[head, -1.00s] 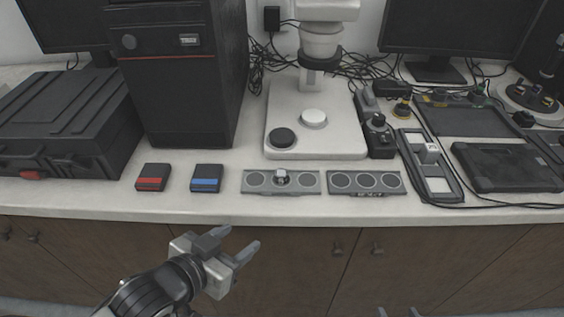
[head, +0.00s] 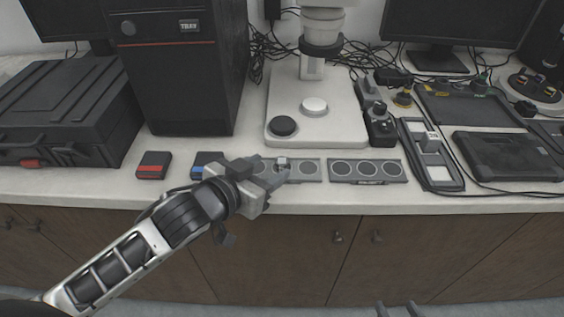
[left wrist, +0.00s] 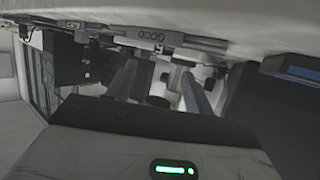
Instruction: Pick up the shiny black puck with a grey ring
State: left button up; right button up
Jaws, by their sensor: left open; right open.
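A small shiny piece with a pale grey top (head: 282,161) stands on the left grey slotted holder (head: 310,171); it is too small to tell whether it is the black puck with a grey ring. A flat black disc (head: 283,126) lies on the white microscope base. My left gripper (head: 280,173) is over the holder's front left part, close to the small piece, and partly hides the holder. Its two fingers also show in the left wrist view (left wrist: 157,88), apart, with nothing clearly held. My right gripper's open fingertips (head: 396,310) show at the bottom edge, away from the counter.
A red-striped box (head: 153,165) and a partly covered blue-striped box (head: 205,160) lie left of the holder. A second round-slotted holder (head: 367,171) sits to the right. The white microscope base (head: 340,128) stands behind, and a long tray (head: 443,178) lies further right.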

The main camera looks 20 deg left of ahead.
aim_at(282, 161)
pick_arm(q)
jog(key=x, duration=0.5)
jog(key=shift+a+f, duration=0.2)
jog(key=shift+f, duration=0.2)
jog(key=c, duration=1.1)
